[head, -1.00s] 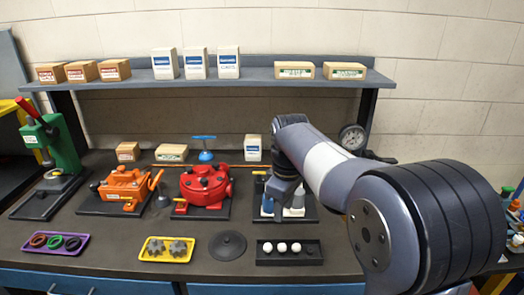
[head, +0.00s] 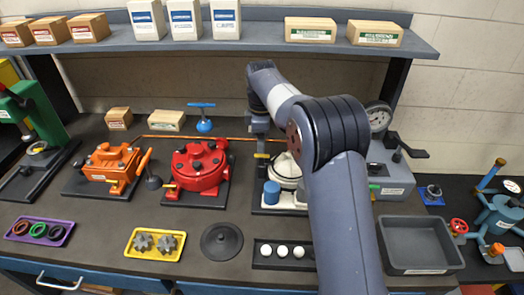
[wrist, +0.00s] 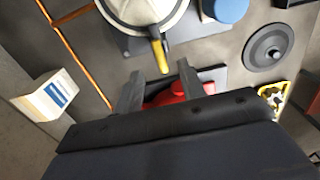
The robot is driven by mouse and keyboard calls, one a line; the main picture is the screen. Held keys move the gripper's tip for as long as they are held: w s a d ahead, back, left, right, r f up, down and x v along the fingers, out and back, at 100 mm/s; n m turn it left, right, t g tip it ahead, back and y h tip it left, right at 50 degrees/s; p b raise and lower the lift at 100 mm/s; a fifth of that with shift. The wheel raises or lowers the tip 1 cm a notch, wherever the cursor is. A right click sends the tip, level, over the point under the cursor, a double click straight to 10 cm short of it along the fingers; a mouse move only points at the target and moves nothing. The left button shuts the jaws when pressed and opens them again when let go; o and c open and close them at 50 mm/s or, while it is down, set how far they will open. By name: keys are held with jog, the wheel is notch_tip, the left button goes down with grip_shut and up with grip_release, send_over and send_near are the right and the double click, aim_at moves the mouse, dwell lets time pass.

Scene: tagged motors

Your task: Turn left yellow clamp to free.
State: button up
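The yellow clamp (head: 262,156) is a short lever at the left side of the machine with a round cream lid (head: 287,167), on a dark base with a blue cylinder (head: 272,192). In the wrist view the yellow clamp (wrist: 159,50) sticks out from the cream lid's rim (wrist: 143,12). My gripper (wrist: 160,70) is open, its two dark fingers apart, with the clamp's free end between or just ahead of the fingertips. I cannot tell whether they touch it. In the head view my gripper (head: 262,147) is small and partly hidden; my arm hides the machine's right side.
A red pump (head: 200,170) stands left of the machine, and shows behind my fingers in the wrist view (wrist: 178,92). A copper pipe (head: 230,138) runs behind. A tray with white balls (head: 283,251) lies in front. A grey bin (head: 418,246) is at right.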

aim_at(263, 159)
jog(key=shift+f+p, duration=0.35)
jog(key=shift+f, duration=2.45)
jog(key=shift+c, duration=0.5)
grip_shut()
